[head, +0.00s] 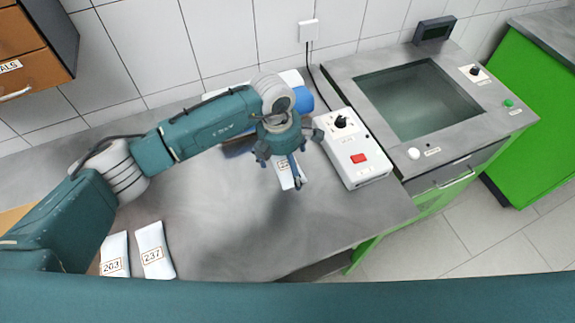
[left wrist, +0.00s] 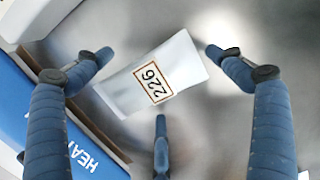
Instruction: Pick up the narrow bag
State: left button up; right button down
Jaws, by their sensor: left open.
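A slim white bag labelled 226 (left wrist: 180,62) lies flat on the grey metal bench (head: 210,215). It also shows in the head view (head: 284,178), partly hidden under my left gripper (head: 287,168). My left gripper is open, with its three blue fingers (left wrist: 160,80) spread around the bag from above. No finger clearly grips it. Two more white bags, labelled 203 (head: 114,254) and 237 (head: 153,250), lie side by side at the bench's lower left. I cannot tell from their widths which is the narrow one. My right gripper is not in view.
A white control box with a red button (head: 357,158) stands right of my left gripper. A blue box marked HEAT (left wrist: 50,125) lies close to the fingers in the left wrist view. A glass-topped unit (head: 420,100) stands at the right. The bench's middle left is clear.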

pick_arm(q)
jog(key=c, duration=1.6)
jog(key=shift+r, duration=0.1)
jog(key=shift+c, duration=0.8)
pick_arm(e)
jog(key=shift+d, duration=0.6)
